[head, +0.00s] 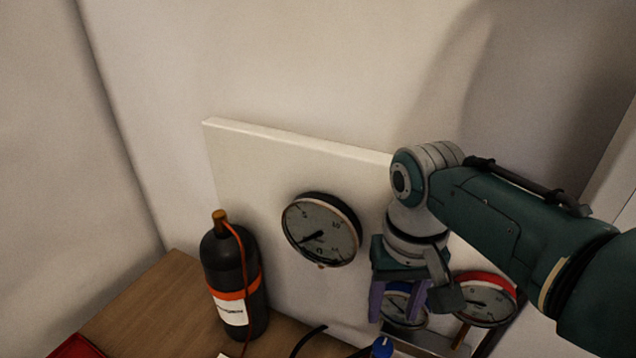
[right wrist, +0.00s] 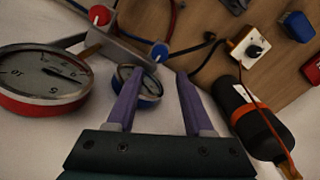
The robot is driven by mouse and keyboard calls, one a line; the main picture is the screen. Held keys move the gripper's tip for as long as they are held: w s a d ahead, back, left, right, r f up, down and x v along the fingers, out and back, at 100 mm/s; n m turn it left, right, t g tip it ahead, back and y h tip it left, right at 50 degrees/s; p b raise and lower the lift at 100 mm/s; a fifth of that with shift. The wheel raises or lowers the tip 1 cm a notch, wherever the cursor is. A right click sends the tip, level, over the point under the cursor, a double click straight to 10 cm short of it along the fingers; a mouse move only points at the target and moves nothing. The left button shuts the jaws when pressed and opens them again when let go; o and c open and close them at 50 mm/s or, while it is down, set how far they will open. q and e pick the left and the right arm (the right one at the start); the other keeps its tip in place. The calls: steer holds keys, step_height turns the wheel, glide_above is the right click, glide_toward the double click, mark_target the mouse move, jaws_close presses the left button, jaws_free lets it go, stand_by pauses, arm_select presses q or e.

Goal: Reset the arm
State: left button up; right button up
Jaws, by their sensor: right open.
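My right arm comes in from the right in the head view and bends down at the wrist. My right gripper (head: 397,301) has purple fingers, points down and is open with nothing held. In the right wrist view its fingers (right wrist: 159,78) stand apart. A small blue-rimmed gauge (head: 403,312) lies behind the fingers in the head view. It also shows in the right wrist view (right wrist: 150,87), partly hidden by one finger; I cannot tell the distance. My left gripper is not in view.
A white panel (head: 250,160) carries a black-rimmed gauge (head: 321,230). A red-rimmed gauge (head: 486,299) is right of the gripper. A black bottle (head: 233,275) with an orange band stands on the wooden table (head: 150,305). Red (right wrist: 99,15) and blue (right wrist: 159,52) knobs lie beyond the fingers.

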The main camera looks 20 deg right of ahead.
steer(key=shift+r, duration=0.4)
steer(key=s+a+r+n+t, duration=0.25)
steer(key=s+r, duration=0.25)
steer(key=s, duration=0.4)
steer(key=s+a+r+n+t, duration=0.1)
steer(key=s+a+r+n, duration=0.1)
steer(key=s+r+n, duration=0.35)
step_height(320, 180, up, 18)
steer(key=s+m+p, duration=0.1)
steer(key=s+p, duration=0.1)
steer(key=p, duration=1.6)
steer(key=shift+d+m, duration=0.3)
steer(key=shift+d, duration=0.05)
